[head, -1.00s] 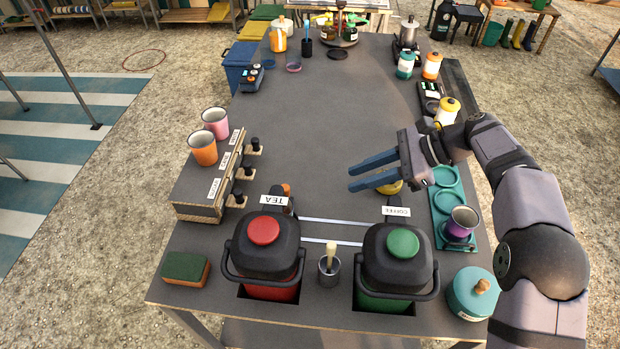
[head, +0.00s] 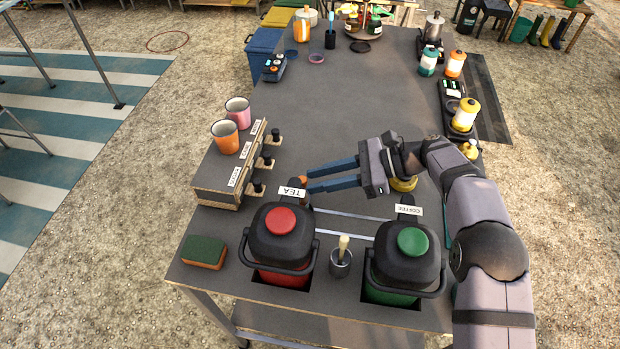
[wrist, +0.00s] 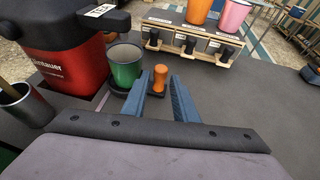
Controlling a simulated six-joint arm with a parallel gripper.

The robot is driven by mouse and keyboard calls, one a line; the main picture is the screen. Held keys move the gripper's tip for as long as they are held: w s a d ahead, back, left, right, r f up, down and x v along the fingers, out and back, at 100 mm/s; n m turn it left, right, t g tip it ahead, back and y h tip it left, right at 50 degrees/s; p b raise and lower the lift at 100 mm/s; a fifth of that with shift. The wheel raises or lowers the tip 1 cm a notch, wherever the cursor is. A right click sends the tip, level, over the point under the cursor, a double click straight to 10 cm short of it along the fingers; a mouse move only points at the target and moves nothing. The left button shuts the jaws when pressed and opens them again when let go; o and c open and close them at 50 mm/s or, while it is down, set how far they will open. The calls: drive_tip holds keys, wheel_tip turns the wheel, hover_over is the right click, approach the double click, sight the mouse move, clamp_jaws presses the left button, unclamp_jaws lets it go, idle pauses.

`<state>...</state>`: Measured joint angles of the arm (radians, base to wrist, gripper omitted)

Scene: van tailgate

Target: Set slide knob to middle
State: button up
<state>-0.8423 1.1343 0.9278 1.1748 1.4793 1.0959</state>
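An orange knob (wrist: 160,77) stands upright on a small dark base in the wrist view, between and just beyond my gripper's fingertips. In the head view a bit of orange (head: 302,181) shows at the fingertips, beside the TEA label (head: 292,191). My gripper (head: 308,180) is open, its blue fingers pointing left; in the wrist view its fingers (wrist: 162,92) are apart with nothing clamped. Several black knobs (head: 267,161) stand on wooden tabs along the labelled box (head: 226,180). I cannot tell whether the orange knob or one of these is the slide knob.
A green cup (wrist: 125,66) stands close left of the fingers in the wrist view. The red tea dispenser (head: 283,240) and green coffee dispenser (head: 405,260) stand in front, pale rails (head: 352,215) between them. Two mugs (head: 225,137) sit on the box. The middle tabletop is clear.

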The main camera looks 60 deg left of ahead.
drive_tip(key=shift+x, duration=1.35)
clamp_jaws()
drive_tip(key=w+d+p, duration=0.1)
drive_tip(key=w+d, duration=0.4)
drive_tip(key=shift+w+d, duration=0.1)
drive_tip(key=shift+w, duration=0.1)
unclamp_jaws()
